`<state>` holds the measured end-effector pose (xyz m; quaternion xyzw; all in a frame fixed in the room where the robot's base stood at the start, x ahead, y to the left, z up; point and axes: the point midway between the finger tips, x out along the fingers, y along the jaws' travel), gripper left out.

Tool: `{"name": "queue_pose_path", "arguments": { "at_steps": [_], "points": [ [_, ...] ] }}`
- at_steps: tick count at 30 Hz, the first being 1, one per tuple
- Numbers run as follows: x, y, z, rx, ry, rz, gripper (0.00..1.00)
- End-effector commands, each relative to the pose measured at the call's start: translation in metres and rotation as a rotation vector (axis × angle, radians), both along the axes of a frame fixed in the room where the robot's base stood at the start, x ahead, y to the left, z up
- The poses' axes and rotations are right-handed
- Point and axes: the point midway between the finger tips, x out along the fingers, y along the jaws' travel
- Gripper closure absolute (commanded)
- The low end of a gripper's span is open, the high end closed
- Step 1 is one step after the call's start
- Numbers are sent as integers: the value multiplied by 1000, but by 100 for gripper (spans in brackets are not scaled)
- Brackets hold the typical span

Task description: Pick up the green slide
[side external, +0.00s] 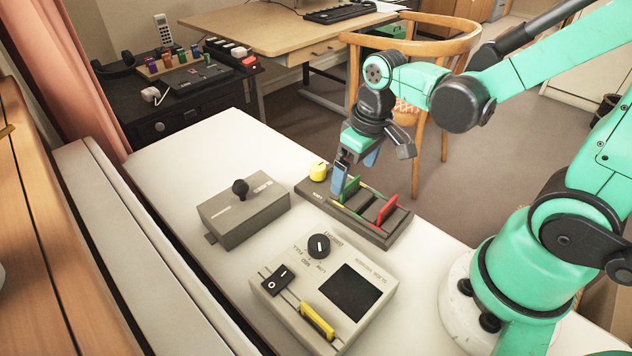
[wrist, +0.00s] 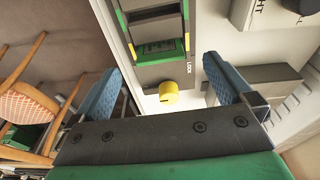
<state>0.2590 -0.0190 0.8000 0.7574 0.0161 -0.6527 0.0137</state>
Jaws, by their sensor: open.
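The green slide (side external: 350,187) stands upright in a slot of a long dark grey holder (side external: 318,187), near its yellow-knob end. It shows in the wrist view as a green strip (wrist: 160,58) across the holder. My gripper (side external: 354,174) is open, pointing down at the holder, with its blue fingers close to the green slide in the side view. In the wrist view the fingers (wrist: 164,68) are spread on either side of the holder's end, with nothing between them held. Whether a finger touches the slide cannot be told.
A red slide (side external: 387,210) stands in the same holder. A yellow knob (side external: 318,171) is at the holder's end. A grey box with a black knob (side external: 243,212) and a slide viewer (side external: 365,328) stand nearby on the white table (side external: 185,160). A wooden chair (side external: 440,50) is behind.

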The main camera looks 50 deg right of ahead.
Motion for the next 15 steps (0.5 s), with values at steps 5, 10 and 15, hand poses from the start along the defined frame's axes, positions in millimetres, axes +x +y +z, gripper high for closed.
{"name": "queue_pose_path", "arguments": {
  "at_steps": [5,10,15],
  "points": [
    [3,0,-17,0,-1,0,0],
    [4,0,-27,-1,-2,0,0],
    [4,0,-29,-1,-2,0,0]
  ]
}}
